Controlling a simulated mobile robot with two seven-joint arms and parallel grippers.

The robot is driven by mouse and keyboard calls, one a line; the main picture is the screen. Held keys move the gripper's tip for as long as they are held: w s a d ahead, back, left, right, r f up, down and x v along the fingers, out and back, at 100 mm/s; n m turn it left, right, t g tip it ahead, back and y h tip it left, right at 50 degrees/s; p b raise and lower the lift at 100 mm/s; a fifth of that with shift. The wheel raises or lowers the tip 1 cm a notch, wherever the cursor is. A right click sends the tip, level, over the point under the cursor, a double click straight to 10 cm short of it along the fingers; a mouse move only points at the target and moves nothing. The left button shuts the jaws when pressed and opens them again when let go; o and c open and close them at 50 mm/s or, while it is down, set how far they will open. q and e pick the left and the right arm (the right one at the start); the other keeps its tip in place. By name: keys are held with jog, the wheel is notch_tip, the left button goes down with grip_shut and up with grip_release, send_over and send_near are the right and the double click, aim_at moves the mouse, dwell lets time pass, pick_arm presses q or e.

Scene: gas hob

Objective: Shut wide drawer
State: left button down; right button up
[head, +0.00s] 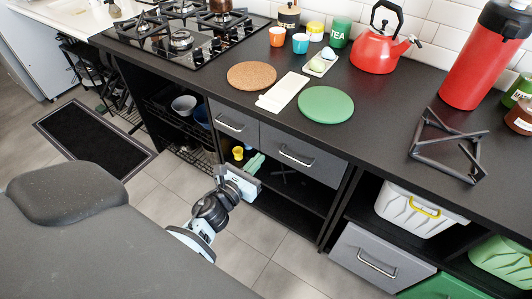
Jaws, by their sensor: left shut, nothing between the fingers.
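The wide drawer (322,169) has a grey front with a bar handle (297,156), under the black worktop. Its front looks about level with the narrow drawer (226,112) to its left; I cannot tell a small gap from here. My left gripper (246,180) is shut and empty. It is in front of the open shelf space, below and left of the wide drawer's handle, apart from the handle in the picture. My right gripper is not in view.
The open shelf (290,195) lies under the wide drawer. A lower grey drawer (352,252) and a white bin (408,213) are to the right. A red kettle (374,52), green round mat (326,105) and black metal stand (447,145) are on the worktop. The floor (245,245) in front is clear.

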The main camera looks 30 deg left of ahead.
pick_arm(q)
jog(key=shift+s+a, duration=0.1)
jog(key=shift+s, duration=2.7)
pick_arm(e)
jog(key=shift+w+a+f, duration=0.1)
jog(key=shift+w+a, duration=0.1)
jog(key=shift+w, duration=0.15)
